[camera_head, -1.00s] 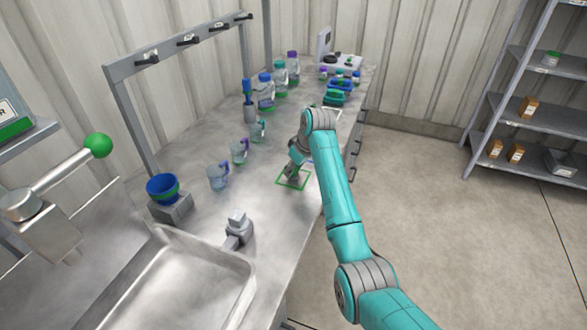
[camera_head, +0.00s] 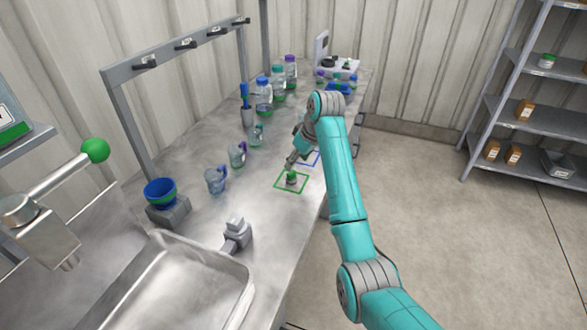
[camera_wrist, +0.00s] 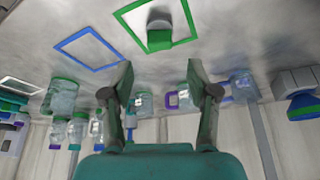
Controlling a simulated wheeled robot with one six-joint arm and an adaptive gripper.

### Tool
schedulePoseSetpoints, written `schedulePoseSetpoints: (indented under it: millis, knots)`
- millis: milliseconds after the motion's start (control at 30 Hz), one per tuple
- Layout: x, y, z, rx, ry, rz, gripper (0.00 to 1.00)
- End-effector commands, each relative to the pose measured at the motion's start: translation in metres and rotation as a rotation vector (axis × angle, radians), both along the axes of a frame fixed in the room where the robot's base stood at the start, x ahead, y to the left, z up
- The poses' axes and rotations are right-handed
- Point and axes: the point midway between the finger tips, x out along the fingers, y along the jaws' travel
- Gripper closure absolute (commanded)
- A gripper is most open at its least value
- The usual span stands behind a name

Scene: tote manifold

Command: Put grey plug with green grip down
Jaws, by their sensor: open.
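The grey plug with green grip (camera_head: 291,178) stands on the bench inside a green square outline (camera_head: 279,188). In the wrist view the plug (camera_wrist: 159,38) also shows inside the green outline (camera_wrist: 184,12), its green grip facing my gripper. My gripper (camera_wrist: 160,88) is open and empty, its two fingers spread apart and clear of the plug. In the head view my gripper (camera_head: 291,163) is just above and behind the plug, partly hidden by my wrist.
A blue outline (camera_wrist: 58,48) lies beside the green one. Several mugs, one of them a blue-handled mug (camera_head: 215,180), and bottles (camera_head: 264,95) line the wall side. A metal sink (camera_head: 165,300) and a grey tap-like fitting (camera_head: 236,233) are nearer. The bench around the outlines is clear.

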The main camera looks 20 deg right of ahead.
Motion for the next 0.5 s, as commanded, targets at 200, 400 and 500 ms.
schedulePoseSetpoints:
  millis: [200, 400, 500]
  knots:
    - [-0.011, -0.008, 0.032, -0.001, -0.002, -0.002, 0.41]
    - [-0.016, -0.010, 0.044, -0.001, 0.000, 0.000, 0.41]
    - [-0.016, -0.010, 0.045, -0.001, 0.001, 0.000, 0.41]
